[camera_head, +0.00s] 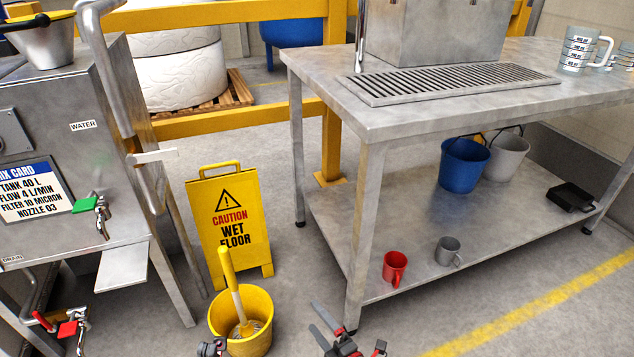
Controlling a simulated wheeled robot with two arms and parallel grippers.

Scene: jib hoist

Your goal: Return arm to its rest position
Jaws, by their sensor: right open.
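My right gripper (325,322) is at the bottom centre, on the floor side of the steel bench's near leg. Its dark fingers point up and left, apart, with nothing between them. My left gripper (212,347) shows only as a small grey and dark piece at the bottom edge, in front of the yellow bucket (238,335). Its fingers are too cut off and small to read. Most of both arms is out of view.
The steel bench (345,112) fills the right, with a red mug (395,268) and grey mug (447,250) on its lower shelf. A yellow wet floor sign (230,225) stands behind the bucket. A steel tank cabinet (110,150) with valves is at left.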

